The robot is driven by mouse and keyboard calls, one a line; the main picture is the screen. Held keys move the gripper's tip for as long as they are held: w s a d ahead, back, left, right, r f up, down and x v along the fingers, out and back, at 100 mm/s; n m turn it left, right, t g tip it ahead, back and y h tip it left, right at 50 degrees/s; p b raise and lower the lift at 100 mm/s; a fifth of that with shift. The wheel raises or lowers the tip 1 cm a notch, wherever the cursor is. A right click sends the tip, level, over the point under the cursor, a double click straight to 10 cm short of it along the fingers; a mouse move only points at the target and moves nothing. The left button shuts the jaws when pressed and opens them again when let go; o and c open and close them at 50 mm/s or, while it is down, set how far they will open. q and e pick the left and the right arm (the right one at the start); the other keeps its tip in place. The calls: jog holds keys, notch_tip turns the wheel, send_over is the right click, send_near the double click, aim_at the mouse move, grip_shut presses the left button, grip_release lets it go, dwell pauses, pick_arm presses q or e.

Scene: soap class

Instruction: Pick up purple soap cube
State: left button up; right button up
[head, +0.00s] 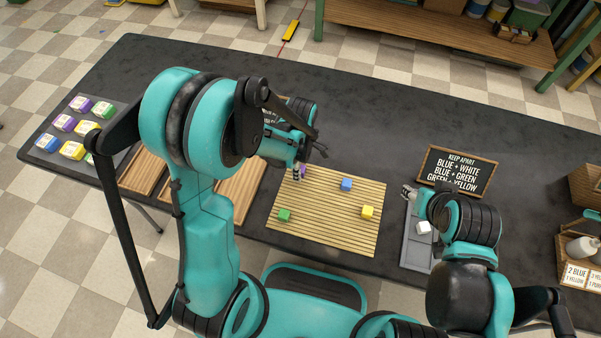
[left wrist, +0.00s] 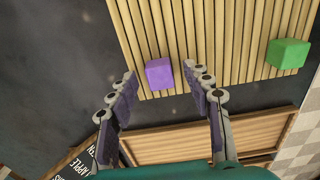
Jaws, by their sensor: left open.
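The purple soap cube (left wrist: 159,73) lies near the edge of the slatted wooden mat (left wrist: 210,30) in the left wrist view. My left gripper (left wrist: 165,82) is open and empty. Its fingertips are spread on either side of the cube's line, with the cube at or just beyond the tips; I see no contact. In the head view my left gripper (head: 298,170) hangs over the mat's far left corner (head: 320,182), and the purple cube (head: 303,170) is mostly hidden behind it. My right gripper (head: 408,192) is by the grey tray; its fingers are too small to judge.
Blue (head: 346,185), yellow (head: 367,212) and green (head: 284,215) cubes sit apart on the mat. A white cube (head: 424,227) lies in the grey tray (head: 416,254). A sign (head: 457,172) stands behind it. Wooden trays (head: 240,190) lie left of the mat.

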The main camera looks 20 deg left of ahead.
pick_arm(q)
jog(key=shift+f, duration=0.5)
jog(key=shift+r, duration=0.1)
jog(key=c, duration=1)
jog(key=shift+r, duration=0.1)
